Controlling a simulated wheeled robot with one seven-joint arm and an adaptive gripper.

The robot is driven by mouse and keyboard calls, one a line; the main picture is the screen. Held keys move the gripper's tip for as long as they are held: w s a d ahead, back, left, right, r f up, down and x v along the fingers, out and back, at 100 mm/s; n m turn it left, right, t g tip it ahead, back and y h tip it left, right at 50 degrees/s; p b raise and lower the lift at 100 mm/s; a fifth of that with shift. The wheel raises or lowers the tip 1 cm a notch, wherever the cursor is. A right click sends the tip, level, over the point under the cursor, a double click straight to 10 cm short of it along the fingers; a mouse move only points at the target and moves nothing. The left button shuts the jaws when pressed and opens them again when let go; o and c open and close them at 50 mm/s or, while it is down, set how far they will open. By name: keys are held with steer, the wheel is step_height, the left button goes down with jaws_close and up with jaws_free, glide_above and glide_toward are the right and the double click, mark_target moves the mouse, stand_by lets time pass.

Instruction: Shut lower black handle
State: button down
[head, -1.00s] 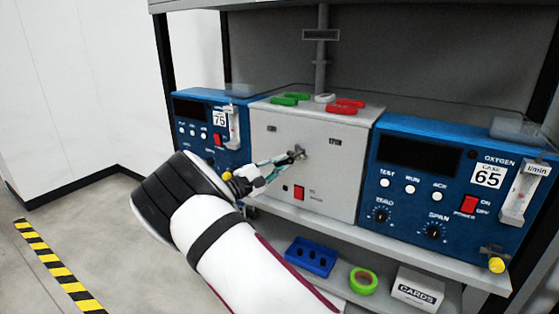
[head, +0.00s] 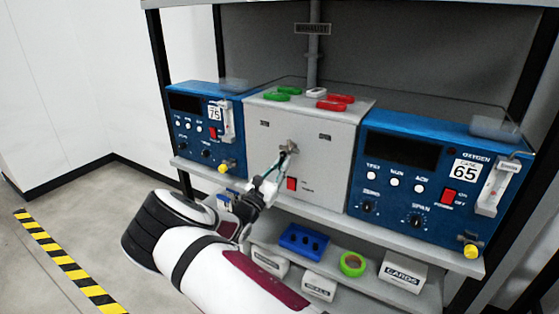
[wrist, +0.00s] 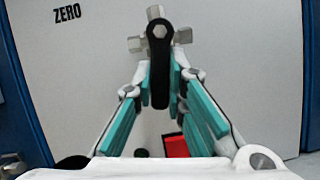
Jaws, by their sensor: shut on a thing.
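The black handle (wrist: 160,62) sits on a metal valve on the front of the light grey box (wrist: 240,60). In the wrist view it points straight down from its hex bolt. My gripper (wrist: 159,80) is shut on the handle, with one teal-padded finger on each side of it. In the head view the valve (head: 289,147) shows at the middle of the grey box, and my gripper (head: 272,172) reaches it from the lower left. The handle itself is hard to make out there.
A red switch (head: 292,184) sits just below the valve. Blue analysers stand left (head: 200,105) and right (head: 420,190) of the box. The lower shelf holds a blue block (head: 303,241), green tape (head: 352,264) and white boxes (head: 402,272).

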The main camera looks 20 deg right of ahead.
steer(key=shift+s+d+f+n+t+y+p, duration=0.15)
steer(key=shift+n+t+y+p, duration=0.15)
steer(key=shift+n, duration=0.4)
steer(key=shift+s+d+r+n+t+y+p, duration=0.1)
steer(key=shift+n+t+y+p, duration=0.2)
steer(key=shift+n, duration=0.4)
steer(key=shift+f, duration=0.1)
steer(key=c, duration=1.6)
jaws_free()
steer(key=v, duration=1.2)
